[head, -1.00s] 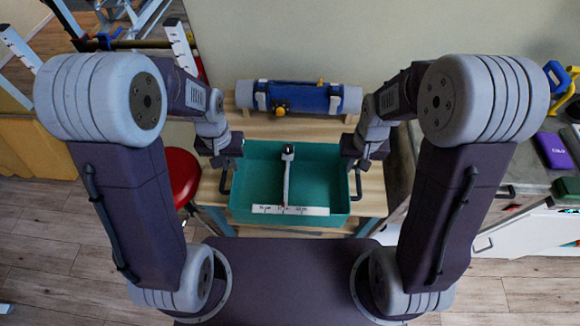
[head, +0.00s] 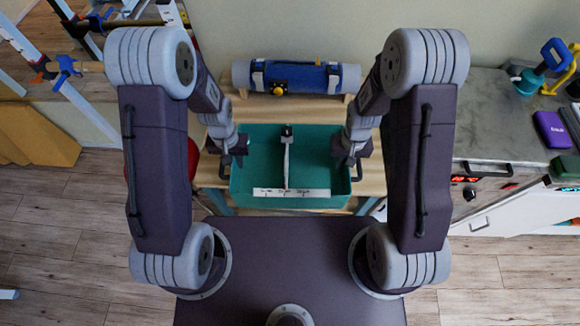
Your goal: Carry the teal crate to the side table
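The teal crate (head: 258,204) stands in the middle of the head view, over a light wood top (head: 372,183). It has a dark handle at each side. A long pale tool (head: 286,165) with a dark end and a white marked strip (head: 292,193) show in and along it. My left gripper (head: 236,158) is at the crate's left rim, close to the left handle (head: 222,168). My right gripper (head: 349,158) is at the right rim, close to the right handle (head: 358,172). The fingers are too small and dark to tell whether they grip the handles.
A blue roll with grey ends (head: 310,77) lies behind the crate. At right, a grey counter (head: 490,130) holds a purple box (head: 552,130) and a blue-handled item (head: 553,55). Metal frames stand at far left. Bare wood floor shows at lower left and lower right.

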